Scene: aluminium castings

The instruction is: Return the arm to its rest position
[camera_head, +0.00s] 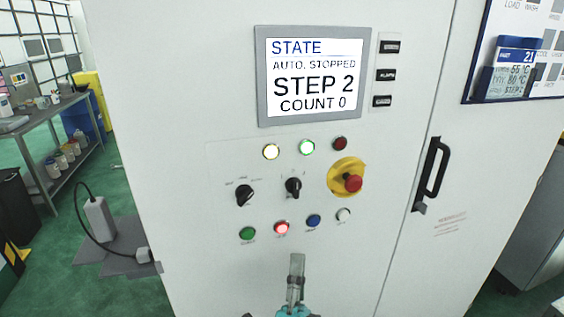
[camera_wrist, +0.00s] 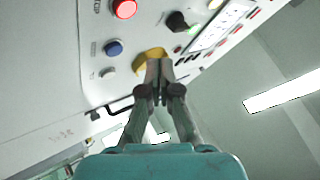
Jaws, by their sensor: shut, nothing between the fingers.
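My gripper (camera_head: 296,262) shows at the bottom middle of the head view, in front of the lower part of a white machine cabinet. It points up, below the row of push buttons. In the wrist view my gripper (camera_wrist: 158,66) has its fingers together and holds nothing. Its fingertips overlap the yellow base of the emergency stop (camera_wrist: 148,58) in that picture; I cannot tell the gap to the panel. The rest of my arm is mostly out of the head view.
The cabinet panel (camera_head: 220,200) carries a screen (camera_head: 312,76) reading "AUTO. STOPPED, STEP 2, COUNT 0". It has lamps, two black selector knobs, a lit red button (camera_head: 281,228) and a red emergency stop (camera_head: 353,183). A black door handle (camera_head: 431,172) sticks out at right.

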